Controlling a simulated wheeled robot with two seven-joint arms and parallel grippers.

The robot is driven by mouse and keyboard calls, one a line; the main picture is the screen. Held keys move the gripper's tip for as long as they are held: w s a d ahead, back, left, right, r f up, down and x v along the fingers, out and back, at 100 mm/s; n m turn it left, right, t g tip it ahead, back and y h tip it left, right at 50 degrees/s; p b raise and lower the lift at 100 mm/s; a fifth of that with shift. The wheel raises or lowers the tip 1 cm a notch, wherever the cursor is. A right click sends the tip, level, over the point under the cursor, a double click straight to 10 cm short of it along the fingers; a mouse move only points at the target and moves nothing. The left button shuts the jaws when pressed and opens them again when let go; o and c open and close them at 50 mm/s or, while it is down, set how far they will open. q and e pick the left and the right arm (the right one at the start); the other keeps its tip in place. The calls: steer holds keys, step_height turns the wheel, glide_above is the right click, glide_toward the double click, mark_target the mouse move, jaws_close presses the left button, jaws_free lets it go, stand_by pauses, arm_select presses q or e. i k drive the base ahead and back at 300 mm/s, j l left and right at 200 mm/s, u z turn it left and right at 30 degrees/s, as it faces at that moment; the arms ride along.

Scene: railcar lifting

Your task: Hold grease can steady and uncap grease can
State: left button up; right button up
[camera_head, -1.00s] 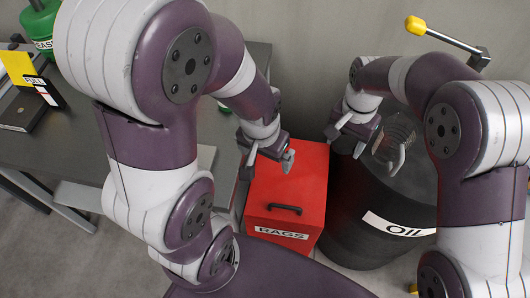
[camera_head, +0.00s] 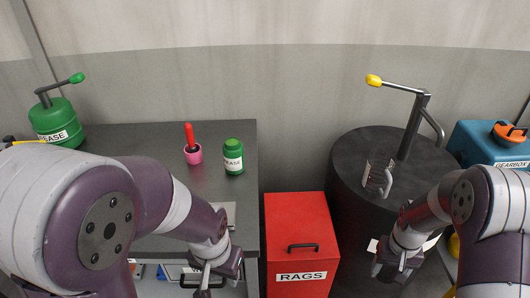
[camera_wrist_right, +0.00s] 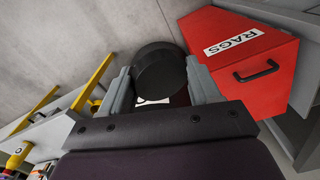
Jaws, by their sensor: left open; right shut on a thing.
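A small green grease can (camera_head: 233,162) with a green cap and a white label stands upright on the grey bench in the head view. My left gripper (camera_head: 213,280) is open and empty, in front of and below the can, by the bench's front edge, apart from it. My right gripper (camera_head: 394,266) is in front of the black drum, far right of the can. In the right wrist view, the right gripper (camera_wrist_right: 165,92) is shut on a dark round thing (camera_wrist_right: 160,68), with a bit of white below its top. I cannot tell what it is.
A pink cup (camera_head: 193,155) with a red-handled tool stands left of the can. A larger green grease pump can (camera_head: 58,122) is at the far left. The red RAGS bin (camera_head: 296,225) and black drum (camera_head: 345,190) stand right of the bench (camera_head: 130,140).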

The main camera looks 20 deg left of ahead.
mark_target(233, 148)
steer(key=j+u, duration=0.1)
steer(key=j, duration=0.65)
steer(key=j+u, duration=0.1)
steer(key=j, duration=0.6)
steer(key=i+j+u, duration=0.1)
steer(key=j, duration=0.6)
steer(key=i+j+u, duration=0.1)
steer(key=j, duration=0.65)
steer(key=i+j, duration=0.15)
steer(key=i, duration=0.3)
steer(key=i+j+u, duration=0.1)
steer(key=i, duration=0.35)
